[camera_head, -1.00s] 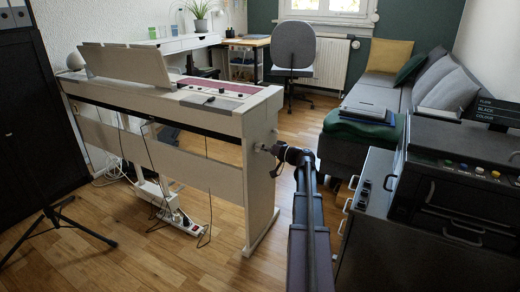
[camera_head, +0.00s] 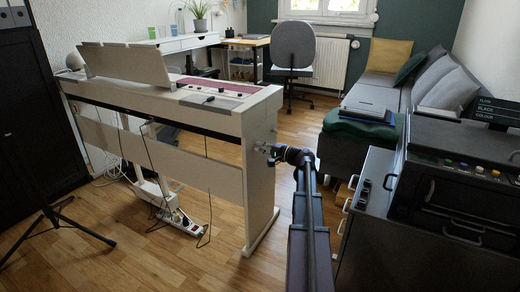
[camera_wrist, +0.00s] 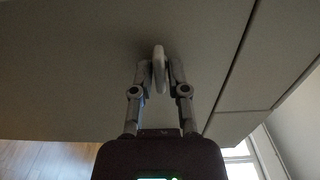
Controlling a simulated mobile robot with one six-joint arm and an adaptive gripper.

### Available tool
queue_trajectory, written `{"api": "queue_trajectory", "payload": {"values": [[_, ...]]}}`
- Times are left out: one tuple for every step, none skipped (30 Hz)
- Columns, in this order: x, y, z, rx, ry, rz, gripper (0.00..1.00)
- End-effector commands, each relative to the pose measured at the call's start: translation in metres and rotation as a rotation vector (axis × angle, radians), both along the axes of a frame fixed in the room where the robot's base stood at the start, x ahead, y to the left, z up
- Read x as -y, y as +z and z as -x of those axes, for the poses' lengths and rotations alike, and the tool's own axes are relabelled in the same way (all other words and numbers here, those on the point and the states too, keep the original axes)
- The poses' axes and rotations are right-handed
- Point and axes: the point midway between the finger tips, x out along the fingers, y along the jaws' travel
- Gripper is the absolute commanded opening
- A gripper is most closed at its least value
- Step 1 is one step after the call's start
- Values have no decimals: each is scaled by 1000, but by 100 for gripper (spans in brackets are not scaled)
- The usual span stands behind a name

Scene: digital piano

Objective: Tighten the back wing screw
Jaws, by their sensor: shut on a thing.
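The white digital piano (camera_head: 190,165) stands in the middle of the head view, its side panel (camera_head: 260,180) facing my arm. In the wrist view a pale wing screw (camera_wrist: 159,68) sticks out from the flat panel (camera_wrist: 70,70). My gripper (camera_wrist: 160,76) has one finger on each side of the wing screw and is shut on it. In the head view my gripper (camera_head: 273,152) is at the side panel, below the keyboard end. The wing screw is too small to make out there.
A dark cabinet with a black machine (camera_head: 460,180) stands close on the right. A sofa (camera_head: 400,95) is behind it. A power strip (camera_head: 187,224) and cables lie under the piano. A black stand (camera_head: 55,215) is at left. Wood floor is clear in front.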

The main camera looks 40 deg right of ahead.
Motion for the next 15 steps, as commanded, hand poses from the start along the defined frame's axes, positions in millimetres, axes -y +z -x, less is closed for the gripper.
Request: {"api": "queue_trajectory", "payload": {"values": [[-5,-1,0,-5,12,-8,0],[-5,-1,0,-7,12,-11,0],[-5,-1,0,-8,12,-14,0],[-5,-1,0,-9,12,-16,0],[-5,-1,0,-9,12,-17,0],[-5,-1,0,-10,13,-18,0],[-5,-1,0,-10,13,-19,0],[-5,-1,0,-10,13,-19,0],[-5,-1,0,-10,13,-18,0],[-5,-1,0,-10,13,-18,0],[-5,-1,0,-10,13,-18,0],[-5,-1,0,-10,13,-18,0],[-5,-1,0,-10,13,-18,0],[-5,-1,0,-10,13,-18,0],[-5,-1,0,-10,13,-18,26]]}}
